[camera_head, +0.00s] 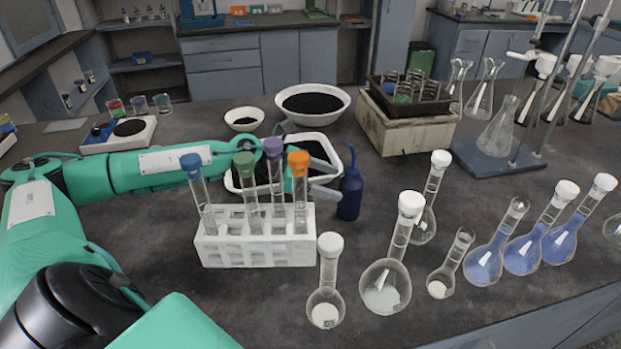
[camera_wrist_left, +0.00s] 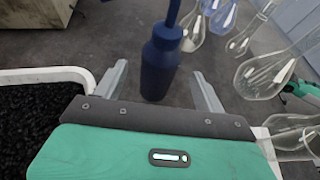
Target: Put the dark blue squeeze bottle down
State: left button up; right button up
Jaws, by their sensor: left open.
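The dark blue squeeze bottle (camera_head: 350,192) stands upright on the dark bench, just right of the white tray with black granules. Its thin spout rises from the cap. My left gripper (camera_head: 324,179) is open, with its fingers reaching toward the bottle from the left, partly hidden behind the test tube rack. In the left wrist view the bottle (camera_wrist_left: 160,72) is between the two spread fingers of the gripper (camera_wrist_left: 160,68), with a gap on each side. My right gripper is not seen.
A white rack (camera_head: 255,250) with several capped tubes stands in front of my left forearm. Several glass flasks (camera_head: 385,285) stand to the front right. The white tray (camera_head: 335,148) lies behind the gripper. A beige box (camera_head: 400,135) stands farther back.

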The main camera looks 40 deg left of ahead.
pick_arm(q)
jog(key=shift+b+v, duration=0.6)
jog(key=shift+v, duration=1.6)
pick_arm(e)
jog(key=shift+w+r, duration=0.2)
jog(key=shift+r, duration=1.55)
pick_arm(q)
jog(key=shift+r, duration=0.1)
